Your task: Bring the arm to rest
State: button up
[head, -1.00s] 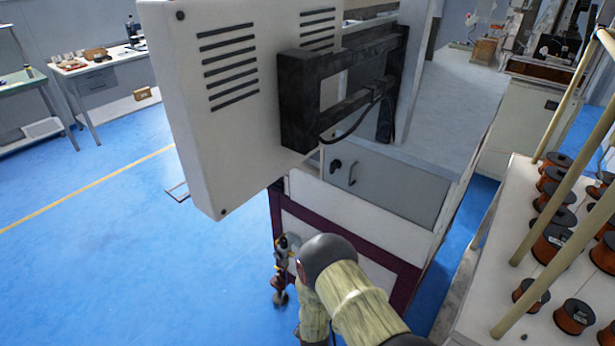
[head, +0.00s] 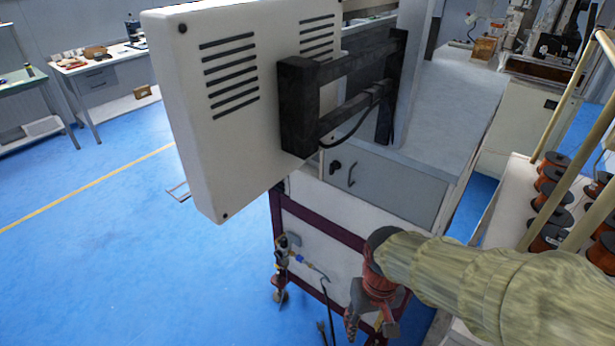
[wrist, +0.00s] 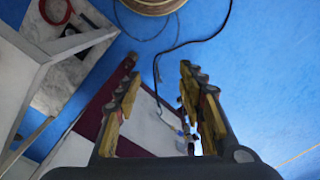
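My arm (head: 480,275), in a pale yellow sleeve, reaches in from the lower right of the head view. My gripper (head: 370,328) hangs at its end, pointing down in front of the white and maroon machine cabinet (head: 325,235). In the wrist view my gripper (wrist: 160,95) has its two yellow-padded fingers well apart, with nothing held between them. Floor and part of the cabinet show beyond the fingers.
A rack of copper wire spools (head: 555,205) with slanted poles stands close on the right. A big white panel box (head: 225,110) stands at upper centre. A valve fitting with hoses (head: 283,255) is on the cabinet's front.

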jog(key=s+d+r+m+t, duration=0.1)
jog(key=s+d+r+t, duration=0.1)
jog(key=r, duration=0.6)
jog(key=s+d+r+t+p, duration=0.1)
jog(key=s+d+r+t, duration=0.2)
jog(key=r, duration=0.6)
jog(key=shift+d+r+m+t, duration=0.15)
jog(key=shift+d+m+t, duration=0.2)
jog(key=shift+d, duration=0.2)
jog(key=shift+s, duration=0.1)
